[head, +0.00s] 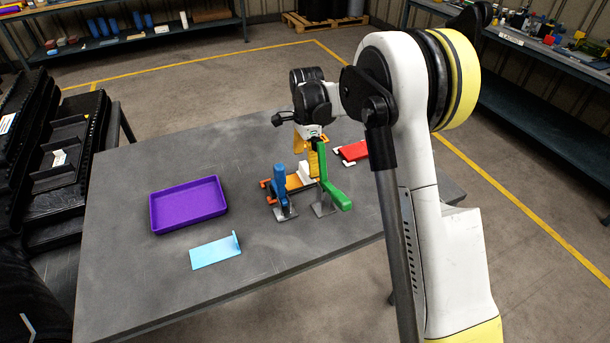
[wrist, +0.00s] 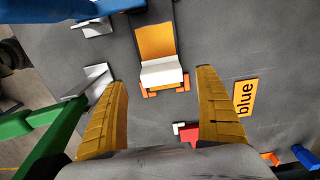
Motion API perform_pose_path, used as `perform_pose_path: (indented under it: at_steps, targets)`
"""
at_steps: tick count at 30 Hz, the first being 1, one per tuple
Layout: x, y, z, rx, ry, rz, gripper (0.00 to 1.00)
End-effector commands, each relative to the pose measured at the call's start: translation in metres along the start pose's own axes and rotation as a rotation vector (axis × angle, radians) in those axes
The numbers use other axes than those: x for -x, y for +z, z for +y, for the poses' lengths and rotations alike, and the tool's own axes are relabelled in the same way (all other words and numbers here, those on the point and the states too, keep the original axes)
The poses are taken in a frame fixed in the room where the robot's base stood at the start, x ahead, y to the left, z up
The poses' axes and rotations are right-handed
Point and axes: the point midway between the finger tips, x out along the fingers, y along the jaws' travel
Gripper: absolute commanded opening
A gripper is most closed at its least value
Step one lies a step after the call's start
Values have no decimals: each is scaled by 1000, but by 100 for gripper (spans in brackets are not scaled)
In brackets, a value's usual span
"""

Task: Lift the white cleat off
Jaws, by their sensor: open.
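The white cleat (head: 307,172) lies across an orange strip (head: 294,182) on the grey table. In the wrist view the white cleat (wrist: 162,77) sits at one end of the orange strip (wrist: 156,40), with small orange tabs at both sides. My gripper (head: 309,155) is above the cleat, its fingers pointing down. In the wrist view my gripper (wrist: 163,78) has its two yellow fingers wide apart, one on each side of the cleat, with gaps between. Nothing is held. The exact height above the cleat is hard to tell.
A green-handled clamp (head: 335,190) stands close beside my gripper and a blue-handled clamp (head: 281,187) beside the strip. A red piece (head: 353,151) lies behind. A purple tray (head: 188,225) and light blue plate (head: 214,254) lie left. An orange "blue" label (wrist: 245,98) lies nearby.

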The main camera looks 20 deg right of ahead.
Motion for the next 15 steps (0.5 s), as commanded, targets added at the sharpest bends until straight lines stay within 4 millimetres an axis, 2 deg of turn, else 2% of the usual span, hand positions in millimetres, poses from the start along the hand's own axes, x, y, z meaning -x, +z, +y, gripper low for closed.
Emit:
perform_pose_path:
  at_steps: [9, 15]
  targets:
    - [-46, -3, -3, 1, 0, 0, 83]
    - [-47, -3, -3, 1, 0, 0, 83]
